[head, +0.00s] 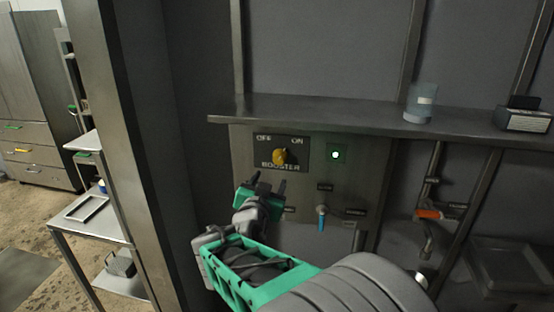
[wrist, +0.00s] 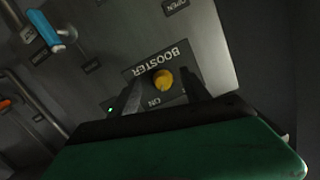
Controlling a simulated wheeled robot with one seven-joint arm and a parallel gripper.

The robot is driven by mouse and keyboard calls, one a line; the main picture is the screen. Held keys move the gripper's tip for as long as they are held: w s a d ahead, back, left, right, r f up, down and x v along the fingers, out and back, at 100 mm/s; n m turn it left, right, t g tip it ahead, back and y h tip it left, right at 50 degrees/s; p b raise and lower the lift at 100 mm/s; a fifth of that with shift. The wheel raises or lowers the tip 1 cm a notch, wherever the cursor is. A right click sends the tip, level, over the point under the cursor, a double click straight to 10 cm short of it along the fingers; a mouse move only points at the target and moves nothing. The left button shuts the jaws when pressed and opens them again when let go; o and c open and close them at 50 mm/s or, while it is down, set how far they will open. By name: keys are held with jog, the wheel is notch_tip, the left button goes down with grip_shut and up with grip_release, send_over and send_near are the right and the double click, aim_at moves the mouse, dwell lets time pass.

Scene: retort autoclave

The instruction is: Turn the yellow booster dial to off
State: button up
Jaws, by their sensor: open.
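The yellow booster dial (head: 280,156) sits on a dark plate (head: 303,148) marked OFF at upper left, ON at upper right and BOOSTER below. Its pointing direction is too small to read surely. A green lamp (head: 336,155) is lit to the right of the plate. My gripper (head: 268,186) is just below and left of the dial in the head view, its fingers toward the panel. In the wrist view the dial (wrist: 162,79) shows beyond and between the open fingers (wrist: 163,95); no contact is visible. The OFF label is hidden in the wrist view.
A blue-handled valve (head: 322,217) and an orange-handled valve (head: 430,214) are to the lower right. A shelf (head: 310,113) juts out above the panel, bearing a clear jar (head: 421,103) and a dark box (head: 522,115). A metal post (head: 118,130) stands left.

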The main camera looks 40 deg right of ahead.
aim_at(278, 160)
jog(key=shift+h, duration=0.6)
jog(key=w+d+p, duration=0.1)
jog(key=d, duration=0.1)
jog(key=w+d+r, duration=0.1)
jog(key=d, duration=0.1)
jog(key=w+d+r+p, duration=0.1)
jog(key=w+d, duration=0.1)
jog(key=shift+d+r+p, duration=0.2)
jog(key=shift+d+p, duration=0.1)
jog(key=shift+w+d+f, duration=0.1)
jog(key=shift+w+d, duration=0.2)
jog(key=shift+d, duration=0.1)
jog(key=shift+c, duration=0.4)
grip_shut()
